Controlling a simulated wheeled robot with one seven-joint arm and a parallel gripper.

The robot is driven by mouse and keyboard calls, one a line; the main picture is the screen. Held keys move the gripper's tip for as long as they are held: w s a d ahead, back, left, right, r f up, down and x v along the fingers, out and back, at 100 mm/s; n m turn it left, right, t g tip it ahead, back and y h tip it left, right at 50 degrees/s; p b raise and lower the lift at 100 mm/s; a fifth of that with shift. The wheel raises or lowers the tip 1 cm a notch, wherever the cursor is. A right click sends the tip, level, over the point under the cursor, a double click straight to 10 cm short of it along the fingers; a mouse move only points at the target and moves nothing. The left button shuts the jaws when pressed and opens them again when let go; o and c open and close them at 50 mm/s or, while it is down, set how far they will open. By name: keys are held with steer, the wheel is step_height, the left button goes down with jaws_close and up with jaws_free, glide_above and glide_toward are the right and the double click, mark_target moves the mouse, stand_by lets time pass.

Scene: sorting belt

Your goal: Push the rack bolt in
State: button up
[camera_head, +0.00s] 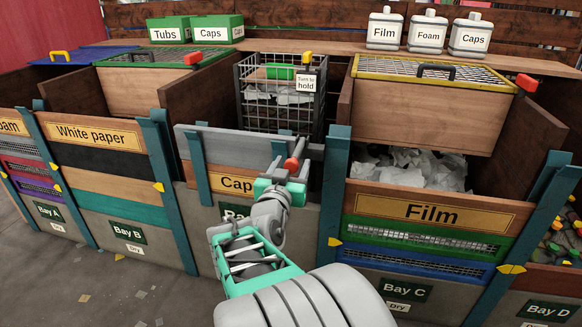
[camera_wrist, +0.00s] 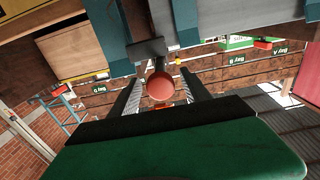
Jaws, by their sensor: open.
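The rack bolt (camera_head: 291,163) has a red rounded knob and stands at the right end of a grey rail (camera_head: 240,140) in front of the Caps bay. My gripper (camera_head: 283,183) is just below and in front of the knob, with green finger housings. In the wrist view the red knob (camera_wrist: 160,86) shows end-on between my two fingers (camera_wrist: 160,98). The fingers are apart and I see a gap on both sides of the knob. How deep the knob sits between them is hard to tell. My gripper partly hides the Caps label (camera_head: 234,184).
A wire rack (camera_head: 252,115) with a "Turn to hold" tag (camera_head: 306,84) stands behind the rail. A teal post (camera_head: 334,175) is close on the right, beside the Film bay (camera_head: 430,214). Bay B (camera_head: 128,213) is to the left. The floor at lower left is open.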

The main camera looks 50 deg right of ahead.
jaws_close()
stand_by(0.6)
steer(key=shift+w, duration=0.1)
stand_by(0.7)
